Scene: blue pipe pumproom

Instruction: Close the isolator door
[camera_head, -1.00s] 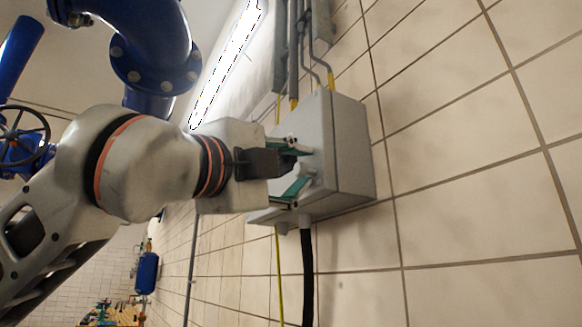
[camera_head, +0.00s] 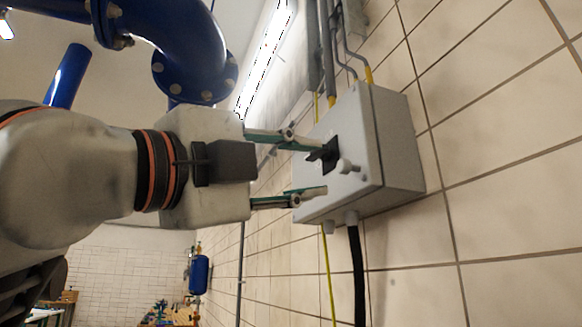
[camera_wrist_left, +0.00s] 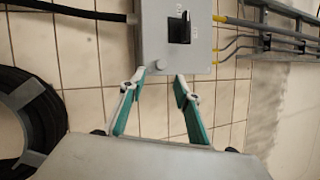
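The isolator is a grey box (camera_head: 395,150) on the tiled wall, right of centre in the head view. Its front door (camera_head: 345,185) appears flush with the box, with a thin seam along the edge. My right gripper is not seen.
Grey conduits (camera_head: 328,50) enter the box from above, and a black cable (camera_head: 357,275) leaves below. Large blue pipes (camera_head: 190,50) hang at upper left. A coiled black hose (camera_wrist_left: 30,125) is on the wall at left in the wrist view. The tiled wall right of the box is clear.

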